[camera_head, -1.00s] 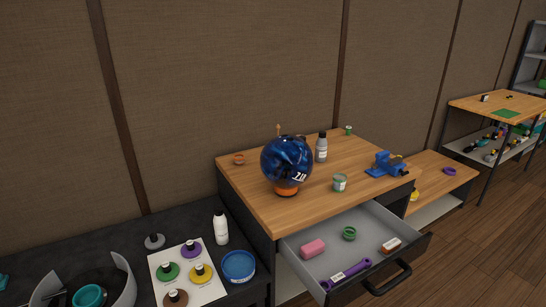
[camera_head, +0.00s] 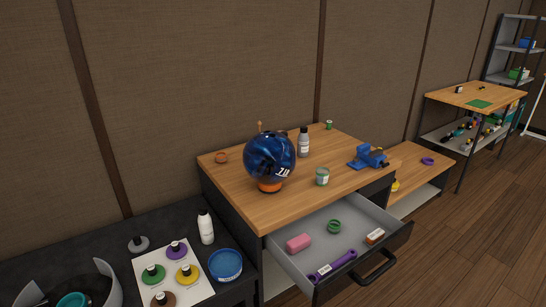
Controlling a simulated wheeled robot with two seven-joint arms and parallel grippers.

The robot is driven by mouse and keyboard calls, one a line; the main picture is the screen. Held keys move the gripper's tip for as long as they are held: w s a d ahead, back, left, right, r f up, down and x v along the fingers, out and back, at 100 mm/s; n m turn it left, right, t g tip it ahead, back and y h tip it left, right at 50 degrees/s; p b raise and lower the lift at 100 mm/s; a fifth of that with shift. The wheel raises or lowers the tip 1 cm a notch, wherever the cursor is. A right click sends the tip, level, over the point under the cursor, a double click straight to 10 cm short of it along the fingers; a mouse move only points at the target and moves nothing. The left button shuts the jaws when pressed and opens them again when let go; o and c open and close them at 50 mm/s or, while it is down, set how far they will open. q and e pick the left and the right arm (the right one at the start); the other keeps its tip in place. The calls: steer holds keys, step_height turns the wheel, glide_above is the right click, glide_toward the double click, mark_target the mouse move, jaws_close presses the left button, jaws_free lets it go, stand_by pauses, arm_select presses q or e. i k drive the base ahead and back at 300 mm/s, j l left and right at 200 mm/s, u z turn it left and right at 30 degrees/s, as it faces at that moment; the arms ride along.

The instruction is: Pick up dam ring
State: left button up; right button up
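Several ring-like things are in view, and I cannot tell which is the dam ring. A small orange-brown ring (camera_head: 221,157) lies at the back left of the wooden worktop. A green ring (camera_head: 334,226) lies in the open grey drawer (camera_head: 359,209). A purple ring (camera_head: 428,161) lies on the lower wooden surface to the right. A blue bowling ball (camera_head: 270,157) rests on an orange ring-shaped stand (camera_head: 270,185) on the worktop. Neither of my grippers is in view.
The worktop (camera_head: 228,183) also holds a grey bottle (camera_head: 303,142), a small tin (camera_head: 322,177) and a blue vise (camera_head: 368,158). The drawer juts out with a pink block (camera_head: 299,243) and a purple tool (camera_head: 332,266) inside. Wood floor (camera_head: 459,240) is clear at right.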

mark_target(333, 225)
steer(key=l+u, duration=0.15)
steer(key=u, duration=0.3)
steer(key=l+u, duration=0.35)
steer(key=l, duration=0.75)
steer(key=l+u, duration=0.3)
steer(key=l, duration=0.75)
